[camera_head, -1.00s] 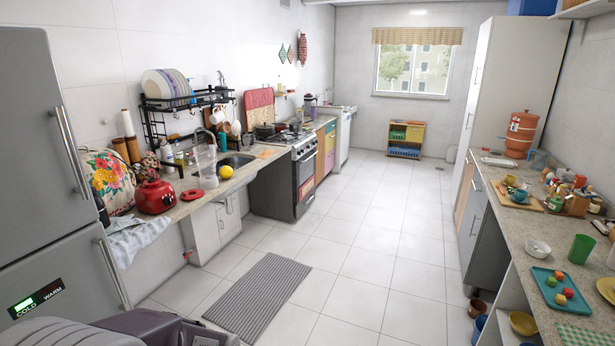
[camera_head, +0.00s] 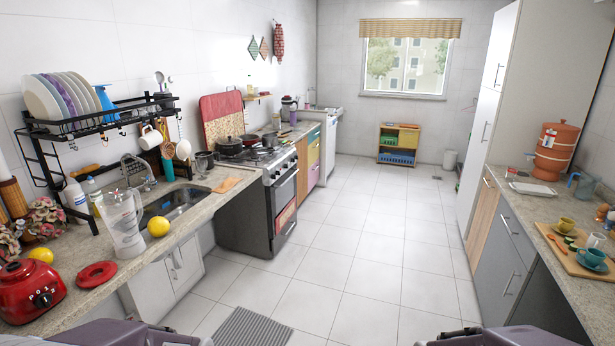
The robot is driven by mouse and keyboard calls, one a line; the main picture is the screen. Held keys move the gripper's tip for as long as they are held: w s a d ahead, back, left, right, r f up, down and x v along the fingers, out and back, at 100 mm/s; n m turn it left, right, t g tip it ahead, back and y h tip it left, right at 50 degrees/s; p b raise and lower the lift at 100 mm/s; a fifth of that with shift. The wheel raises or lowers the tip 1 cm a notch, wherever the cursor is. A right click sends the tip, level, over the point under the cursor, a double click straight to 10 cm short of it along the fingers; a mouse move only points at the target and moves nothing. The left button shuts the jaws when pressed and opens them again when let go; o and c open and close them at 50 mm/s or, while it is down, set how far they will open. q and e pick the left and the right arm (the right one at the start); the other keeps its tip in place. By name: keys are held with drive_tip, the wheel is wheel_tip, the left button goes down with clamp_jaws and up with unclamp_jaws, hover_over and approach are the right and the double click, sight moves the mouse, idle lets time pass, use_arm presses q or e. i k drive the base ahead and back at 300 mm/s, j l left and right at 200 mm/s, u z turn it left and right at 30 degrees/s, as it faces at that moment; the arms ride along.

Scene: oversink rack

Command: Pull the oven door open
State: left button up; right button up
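The stove with the oven (camera_head: 262,205) stands along the left counter, past the sink. Its oven door (camera_head: 285,204) faces the aisle on the right and looks shut, with a dark window and a handle along its top edge. A red and white cloth or panel shows low on its front. Pots stand on the cooktop above it. I see the door at a slant and from some distance. Neither of my grippers shows in the view; only parts of my own body show at the bottom edge.
The tiled aisle (camera_head: 345,240) ahead is clear. A grey striped mat (camera_head: 240,328) lies before the sink. The left counter holds a blender jug (camera_head: 122,224), red blender base (camera_head: 28,290) and dish rack (camera_head: 100,115). Grey cabinets (camera_head: 498,262) line the right.

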sight(282, 195)
drive_tip(key=i, duration=2.65)
drive_tip(key=i+l+u, duration=0.1)
drive_tip(key=i+u, duration=0.3)
drive_tip(key=i+l+u, duration=0.4)
drive_tip(key=i, duration=0.2)
drive_tip(key=i+l+u, duration=0.85)
drive_tip(key=i+l, duration=0.05)
